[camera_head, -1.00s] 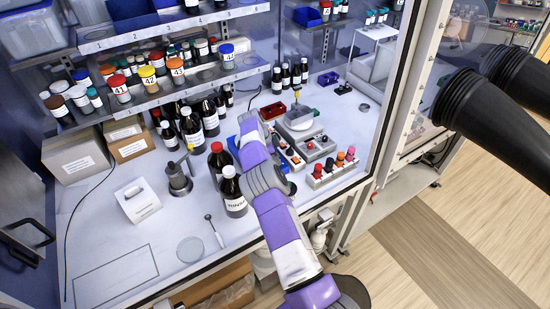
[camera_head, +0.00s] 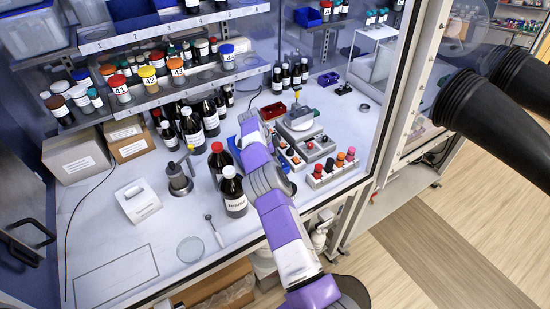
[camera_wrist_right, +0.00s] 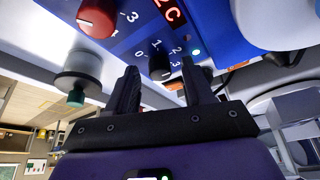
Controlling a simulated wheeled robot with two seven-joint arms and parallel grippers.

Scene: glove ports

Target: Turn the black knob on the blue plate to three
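The black knob (camera_wrist_right: 160,67) sits on the blue plate (camera_wrist_right: 212,20) in the right wrist view, with white numerals 0 to 3 around it. My right gripper (camera_wrist_right: 162,76) is open, its two dark fingers pointing at the plate with the knob between their tips. Gaps show on both sides, so the fingers do not appear to grip it. Where the knob's pointer stands is too dark to read. In the head view my right arm hides the knob. My left gripper is not in view.
A red knob (camera_wrist_right: 97,18) and a red display (camera_wrist_right: 171,14) share the plate. In the head view, dark bottles (camera_head: 233,192) stand close left of my arm. The bench front-left is mostly clear.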

